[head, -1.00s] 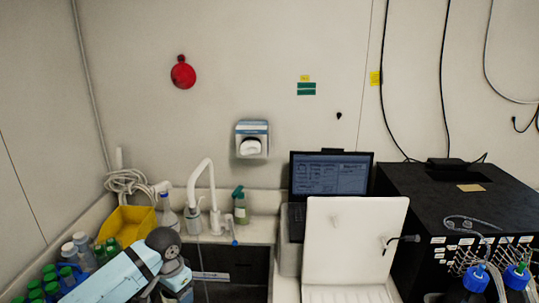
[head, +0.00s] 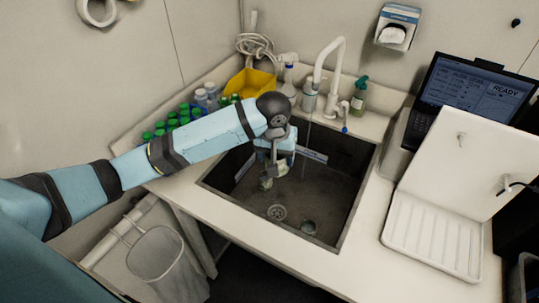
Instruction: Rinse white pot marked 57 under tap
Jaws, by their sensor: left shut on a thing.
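My left arm reaches in from the left, and my left gripper (head: 270,172) is over the sink, pointing down. It is shut on a small pale thing, taken as the white pot (head: 283,168), largely hidden by the gripper. No number can be read on it. The white tap (head: 328,60) stands at the back of the sink (head: 335,205). A thin line of water (head: 308,135) falls from its spout, just right of the gripper. I cannot tell whether it touches the pot. My right gripper is out of view.
Green-capped bottles (head: 172,123) and a yellow tub (head: 248,82) stand behind my arm. A white drainer tray (head: 435,232) and a laptop (head: 470,85) are at right. A waste bin (head: 160,262) stands below.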

